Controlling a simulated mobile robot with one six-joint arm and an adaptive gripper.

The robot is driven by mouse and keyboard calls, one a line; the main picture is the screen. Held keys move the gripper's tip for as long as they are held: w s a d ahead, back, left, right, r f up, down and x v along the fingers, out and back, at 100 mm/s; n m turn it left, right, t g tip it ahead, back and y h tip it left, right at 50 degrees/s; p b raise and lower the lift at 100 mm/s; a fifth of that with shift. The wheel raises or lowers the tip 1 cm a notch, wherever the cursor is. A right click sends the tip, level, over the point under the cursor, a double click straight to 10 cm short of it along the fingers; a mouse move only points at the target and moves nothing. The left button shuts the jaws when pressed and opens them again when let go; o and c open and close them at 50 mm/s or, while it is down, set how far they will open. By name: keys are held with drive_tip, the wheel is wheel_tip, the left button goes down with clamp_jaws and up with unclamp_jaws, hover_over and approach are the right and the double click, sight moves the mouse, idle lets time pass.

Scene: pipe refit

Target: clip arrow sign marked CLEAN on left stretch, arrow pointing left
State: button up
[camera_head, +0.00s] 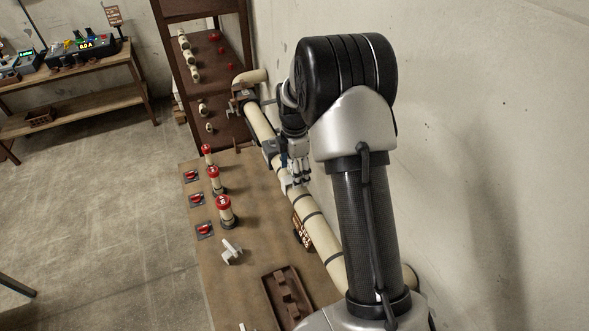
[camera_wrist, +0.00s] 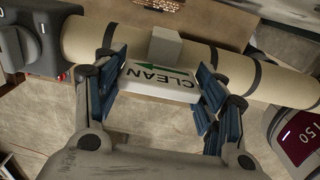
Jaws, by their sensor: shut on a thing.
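The white sign marked CLEAN (camera_wrist: 158,84) is between the fingers of my gripper (camera_wrist: 160,90) in the wrist view. Its lettering is upside down there, and a green arrow above it points to the picture's left. A grey block (camera_wrist: 164,46) at the sign's far edge lies against the cream pipe (camera_wrist: 215,62). I cannot tell whether it is seated on the pipe. In the head view my gripper (camera_head: 299,178) is at the middle of the long pipe (camera_head: 259,121), and the sign is mostly hidden there.
A grey fitting with 0 and I marks (camera_wrist: 38,32) sits at the pipe's left, and a dark red display reading 150 (camera_wrist: 300,137) is at lower right. The bench holds red-topped cylinders (camera_head: 224,212), a white piece (camera_head: 231,252) and a brown tray (camera_head: 286,298). The wall closes the right side.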

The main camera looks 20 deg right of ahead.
drive_tip(key=shift+f, duration=0.2)
drive_tip(key=o, duration=1.1)
drive_tip(key=shift+o, duration=0.5)
drive_tip(key=shift+o, duration=1)
drive_tip(key=shift+r, duration=0.15)
drive_tip(key=shift+r+p, duration=2.2)
drive_tip(key=shift+r, duration=1.45)
